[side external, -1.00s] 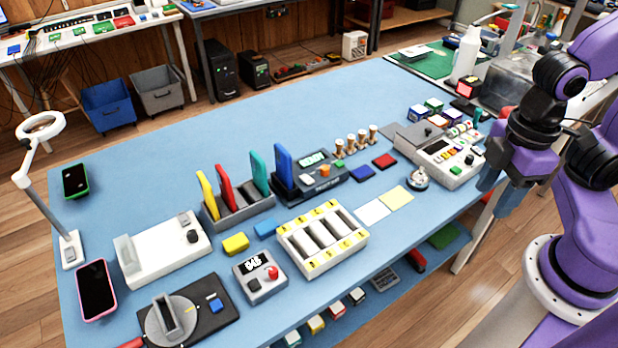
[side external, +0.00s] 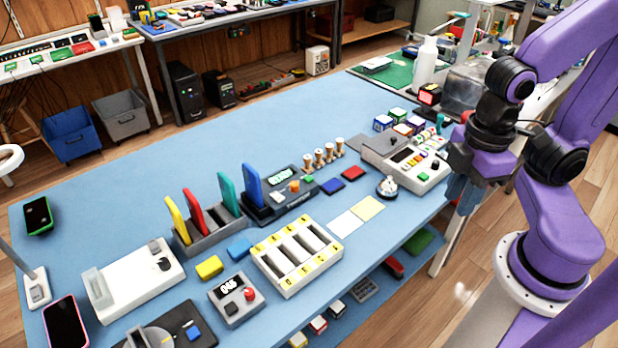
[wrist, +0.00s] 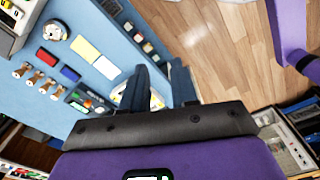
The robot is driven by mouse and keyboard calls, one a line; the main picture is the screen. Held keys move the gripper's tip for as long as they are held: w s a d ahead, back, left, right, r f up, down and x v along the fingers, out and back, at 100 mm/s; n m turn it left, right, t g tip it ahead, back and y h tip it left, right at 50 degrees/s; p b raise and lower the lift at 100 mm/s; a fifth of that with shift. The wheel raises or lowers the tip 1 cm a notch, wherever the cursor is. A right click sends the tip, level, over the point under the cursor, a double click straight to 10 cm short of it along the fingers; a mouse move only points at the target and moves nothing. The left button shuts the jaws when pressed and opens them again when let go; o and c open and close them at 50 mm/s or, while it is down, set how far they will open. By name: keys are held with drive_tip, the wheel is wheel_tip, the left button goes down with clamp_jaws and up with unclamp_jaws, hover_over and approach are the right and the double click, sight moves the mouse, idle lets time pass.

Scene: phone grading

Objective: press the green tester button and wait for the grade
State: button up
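A dark tester (side external: 290,203) with a lit green display stands at the table's middle, with a blue phone (side external: 252,187) upright at its left end. It has an orange button and a green button (side external: 307,178) at its right end. A pale console (side external: 405,165) to the right also carries a green button (side external: 422,177), so I cannot tell which is meant. My gripper (side external: 462,198) hangs beyond the table's right front edge, beside the console and touching nothing. In the wrist view its fingers (wrist: 161,72) are empty, with a narrow gap between them.
Several wooden stamps (side external: 319,158), a red pad (side external: 352,173), a silver bell (side external: 387,187) and a yellow card (side external: 367,208) lie between tester and console. A white tray (side external: 266,275) with yellow labels stands in front of the tester. The table's back half is clear.

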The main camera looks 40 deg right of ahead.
clamp_jaws()
idle(1.4)
